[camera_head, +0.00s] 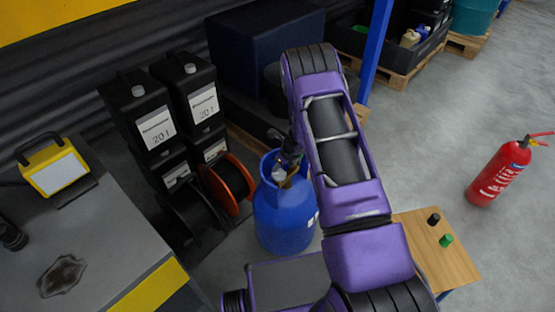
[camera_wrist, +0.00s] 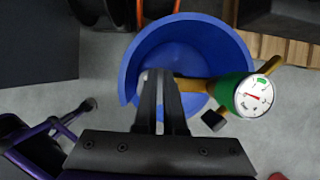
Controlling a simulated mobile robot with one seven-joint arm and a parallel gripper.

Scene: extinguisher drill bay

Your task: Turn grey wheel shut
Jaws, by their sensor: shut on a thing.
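A blue gas bottle (camera_head: 284,217) stands upright on the floor; its open round collar (camera_wrist: 226,48) fills the middle of the wrist view. Inside the collar the small grey wheel (camera_head: 279,174) sits on the valve, mostly hidden by my fingers in the wrist view. My gripper (camera_wrist: 160,82) reaches into the collar from above and is shut on the grey wheel. A brass valve stem (camera_wrist: 191,84) leads right from it to a green regulator (camera_wrist: 232,90) with a round white gauge (camera_wrist: 254,96), whose needle is red.
Orange and black cable reels (camera_head: 228,184) and stacked black 20 l canisters (camera_head: 140,115) stand close left of the bottle. A small wooden table (camera_head: 433,247) with black and green caps is at right. A red extinguisher (camera_head: 499,173) stands on open floor further right.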

